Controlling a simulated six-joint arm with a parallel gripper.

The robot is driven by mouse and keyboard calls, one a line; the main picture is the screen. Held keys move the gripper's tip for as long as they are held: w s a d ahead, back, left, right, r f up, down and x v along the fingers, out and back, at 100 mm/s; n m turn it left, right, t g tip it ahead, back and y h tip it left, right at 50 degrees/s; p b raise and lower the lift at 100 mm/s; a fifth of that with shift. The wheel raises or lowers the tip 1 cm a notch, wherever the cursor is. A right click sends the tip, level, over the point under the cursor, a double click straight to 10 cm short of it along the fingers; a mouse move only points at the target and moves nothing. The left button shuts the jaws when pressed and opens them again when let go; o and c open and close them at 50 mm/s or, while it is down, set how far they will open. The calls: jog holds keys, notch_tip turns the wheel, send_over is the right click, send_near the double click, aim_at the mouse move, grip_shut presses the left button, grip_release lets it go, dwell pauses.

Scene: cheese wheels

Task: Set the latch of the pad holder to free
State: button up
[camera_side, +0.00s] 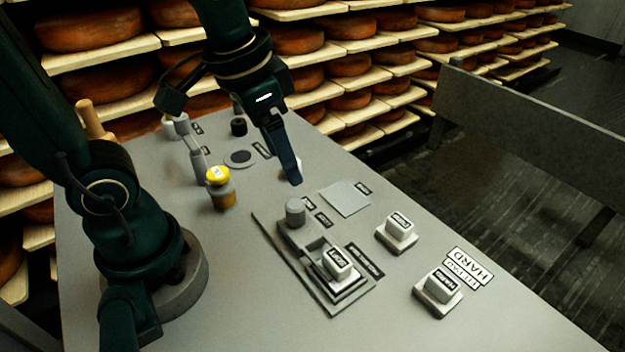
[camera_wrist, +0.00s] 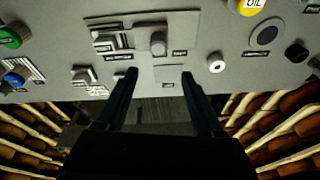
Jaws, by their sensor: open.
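The pad holder (camera_side: 272,238) is a dark-edged plate on the grey table, with a white labelled block (camera_side: 337,263) seated in its near end. A grey round knob (camera_side: 295,212), which looks like the latch, stands at its far end beside two small labels too small to read. The holder also shows in the wrist view (camera_wrist: 127,20), with the knob (camera_wrist: 158,44) upright on it. Which setting the latch is in cannot be told. My gripper (camera_side: 291,178) is above the table, beyond the knob and apart from it. In the wrist view my gripper (camera_wrist: 158,76) is open and empty.
Two white labelled blocks, one farther (camera_side: 398,230) and one nearer (camera_side: 440,288), stand right of the holder. A flat grey square (camera_side: 345,198) lies beside it. A yellow-capped oil jar (camera_side: 218,188) stands left. Cheese shelves (camera_side: 350,85) line the back.

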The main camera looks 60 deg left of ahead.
aim_at(296, 203)
jog(key=f+g, duration=0.1)
jog(key=w+f, duration=0.1)
jog(key=f, duration=0.1)
jog(key=w+f+g, duration=0.1)
jog(key=shift+d+f+g, duration=0.15)
jog(key=shift+f+g, duration=0.15)
jog(key=shift+f, duration=0.1)
jog(key=shift+s+f, duration=0.15)
jog(key=shift+f, duration=2.8)
grip_shut()
